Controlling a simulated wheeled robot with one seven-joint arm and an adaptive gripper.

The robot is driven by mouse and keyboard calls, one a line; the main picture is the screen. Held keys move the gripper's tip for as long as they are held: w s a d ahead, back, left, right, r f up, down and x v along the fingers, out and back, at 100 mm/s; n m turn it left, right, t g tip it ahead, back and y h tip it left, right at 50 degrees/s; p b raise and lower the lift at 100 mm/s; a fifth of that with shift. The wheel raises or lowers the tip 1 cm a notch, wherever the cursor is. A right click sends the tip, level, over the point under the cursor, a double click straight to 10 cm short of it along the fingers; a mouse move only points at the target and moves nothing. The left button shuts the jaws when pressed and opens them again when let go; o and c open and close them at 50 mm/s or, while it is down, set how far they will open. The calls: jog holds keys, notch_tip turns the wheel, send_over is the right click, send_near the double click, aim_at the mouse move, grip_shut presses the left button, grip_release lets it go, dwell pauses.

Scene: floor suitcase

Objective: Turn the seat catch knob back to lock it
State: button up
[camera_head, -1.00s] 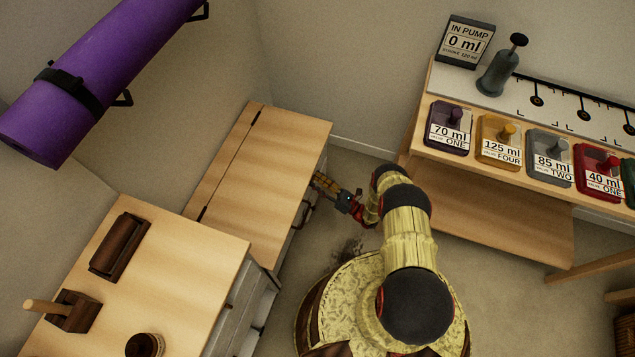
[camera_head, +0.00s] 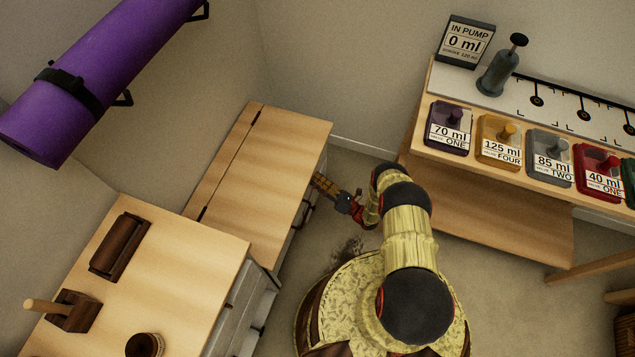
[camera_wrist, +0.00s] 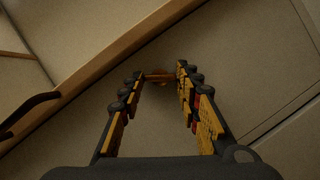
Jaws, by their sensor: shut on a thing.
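The wooden seat (camera_head: 262,185) stands against the wall in the head view, with a dark seam along its top. My gripper (camera_head: 318,180) reaches the seat's front face, just below the top's edge. In the wrist view, a small brown knob (camera_wrist: 160,77) sits on the pale front panel, between the fingertips of my gripper (camera_wrist: 161,80). The gripper is shut on this knob. The knob is hidden in the head view, and its turn angle cannot be told. The seat's wooden edge (camera_wrist: 120,53) runs diagonally beside the fingers.
A dark handle (camera_wrist: 30,110) shows at the left of the wrist view. A wooden cabinet (camera_head: 180,270) adjoins the seat. A shelf (camera_head: 490,215) with labelled blocks and a pump (camera_head: 499,72) stands at the right. A purple roll (camera_head: 90,75) hangs upper left.

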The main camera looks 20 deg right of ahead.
jog(key=m+h, duration=0.1)
jog(key=m, duration=0.3)
jog(key=m+h, duration=0.2)
jog(key=m, duration=0.2)
jog(key=m+g+h, duration=0.1)
jog(key=m+h, duration=0.1)
jog(key=m, duration=0.2)
jog(key=shift+s+a+r+m, duration=0.1)
jog(key=shift+s+r+m, duration=0.1)
jog(key=shift+r+m, duration=0.2)
jog(key=o, duration=1)
jog(key=shift+o, duration=0.8)
jog(key=v, duration=1.2)
